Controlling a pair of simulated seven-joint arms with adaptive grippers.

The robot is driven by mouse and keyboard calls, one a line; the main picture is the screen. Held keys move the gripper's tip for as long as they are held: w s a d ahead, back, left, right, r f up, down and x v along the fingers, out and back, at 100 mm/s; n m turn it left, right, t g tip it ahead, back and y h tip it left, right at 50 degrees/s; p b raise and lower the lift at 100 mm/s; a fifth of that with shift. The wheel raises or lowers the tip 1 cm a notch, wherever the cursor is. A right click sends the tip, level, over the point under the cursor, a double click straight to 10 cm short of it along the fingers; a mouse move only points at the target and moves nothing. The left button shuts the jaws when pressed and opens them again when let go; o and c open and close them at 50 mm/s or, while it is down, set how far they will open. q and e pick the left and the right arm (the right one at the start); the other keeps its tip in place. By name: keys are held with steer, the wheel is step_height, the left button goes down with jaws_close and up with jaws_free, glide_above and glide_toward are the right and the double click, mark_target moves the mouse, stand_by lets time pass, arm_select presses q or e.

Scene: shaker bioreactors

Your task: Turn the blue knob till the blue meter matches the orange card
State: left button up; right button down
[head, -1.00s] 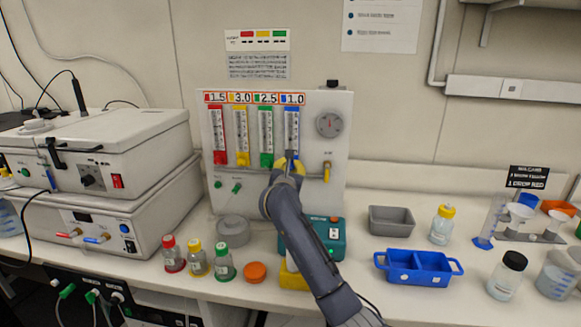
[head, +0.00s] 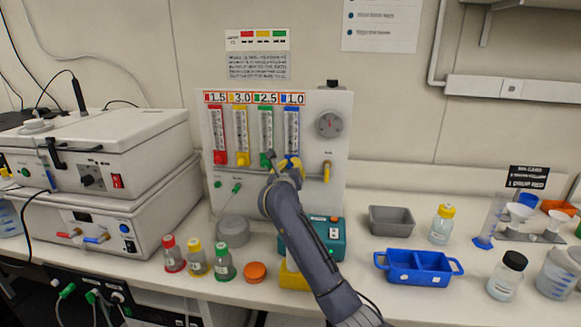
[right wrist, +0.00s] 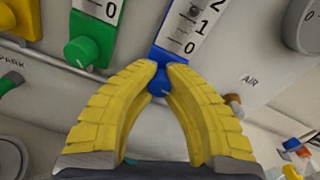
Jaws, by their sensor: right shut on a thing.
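The blue meter (head: 291,130) is the rightmost of the upright meters on the white panel, and its scale also shows in the right wrist view (right wrist: 192,27). The orange card (head: 254,97) is a strip above the meters; its blue field reads 1.0. The blue knob (right wrist: 159,82) sits at the foot of the blue meter. My right gripper (right wrist: 164,66) is shut on the blue knob, its yellow fingers on either side. The level in the blue meter is too small to read. My left gripper is out of view.
Red, yellow and green meters stand left of the blue one; the green knob (right wrist: 82,51) is close beside my fingers. A round gauge (head: 329,124) and a yellow valve (head: 327,171) are to the right. Capped bottles and a blue tray (head: 416,276) stand on the bench.

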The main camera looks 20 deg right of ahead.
steer(key=shift+r, duration=0.2)
stand_by(0.3)
steer(key=c, duration=1.2)
jaws_free()
steer(key=shift+f, duration=0.1)
steer(key=v, duration=1.2)
steer(key=shift+s, duration=0.1)
